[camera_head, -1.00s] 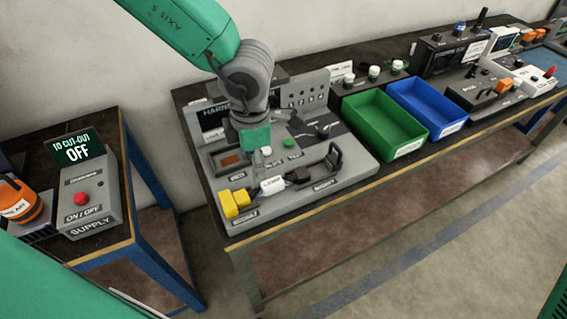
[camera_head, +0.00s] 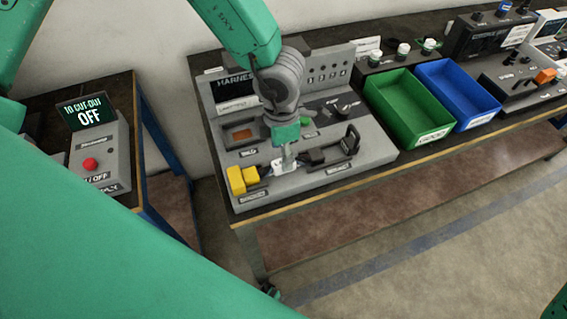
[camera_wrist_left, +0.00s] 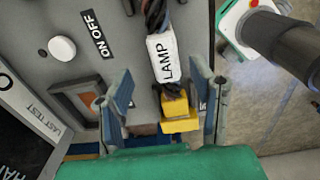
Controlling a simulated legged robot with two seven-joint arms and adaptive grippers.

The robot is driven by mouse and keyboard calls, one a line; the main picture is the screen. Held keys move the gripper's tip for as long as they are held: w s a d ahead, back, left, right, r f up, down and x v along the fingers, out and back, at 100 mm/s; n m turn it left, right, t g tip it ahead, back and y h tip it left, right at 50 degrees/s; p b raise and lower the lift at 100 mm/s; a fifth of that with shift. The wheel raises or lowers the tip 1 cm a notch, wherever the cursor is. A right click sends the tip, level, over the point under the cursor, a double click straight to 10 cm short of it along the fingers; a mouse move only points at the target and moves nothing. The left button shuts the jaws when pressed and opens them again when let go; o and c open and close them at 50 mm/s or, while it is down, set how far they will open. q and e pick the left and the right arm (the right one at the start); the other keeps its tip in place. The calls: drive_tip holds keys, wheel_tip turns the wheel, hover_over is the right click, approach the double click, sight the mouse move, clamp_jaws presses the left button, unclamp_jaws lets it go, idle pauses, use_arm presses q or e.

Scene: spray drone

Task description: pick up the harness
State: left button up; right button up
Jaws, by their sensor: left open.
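The harness lies on the grey test station (camera_head: 363,165). It shows a yellow plug (camera_head: 243,179), a dark cable with a white LAMP label (camera_head: 281,168), and black connector parts (camera_head: 315,157) to the right. My left gripper (camera_head: 288,160) points down over the label, which it partly hides in the head view. In the left wrist view the left gripper (camera_wrist_left: 163,88) is open, one finger on each side of the harness. The LAMP label (camera_wrist_left: 163,57) and yellow plug (camera_wrist_left: 178,112) show between and beyond the fingers; contact cannot be told. My right gripper is not in view.
A green bin (camera_head: 408,108) and a blue bin (camera_head: 457,93) stand right of the station. A supply box (camera_head: 100,155) reading OFF, with a red button, sits on the left table. Black control boxes (camera_head: 487,35) stand at the back right.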

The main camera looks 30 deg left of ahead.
use_arm(q)
drive_tip(key=f, duration=0.3)
drive_tip(key=shift+d+f, duration=0.25)
drive_tip(key=shift+f, duration=0.15)
drive_tip(key=shift+d+f, duration=0.15)
drive_tip(key=shift+f, duration=0.05)
drive_tip(key=shift+r, duration=0.1)
drive_tip(key=c, duration=1.1)
clamp_jaws()
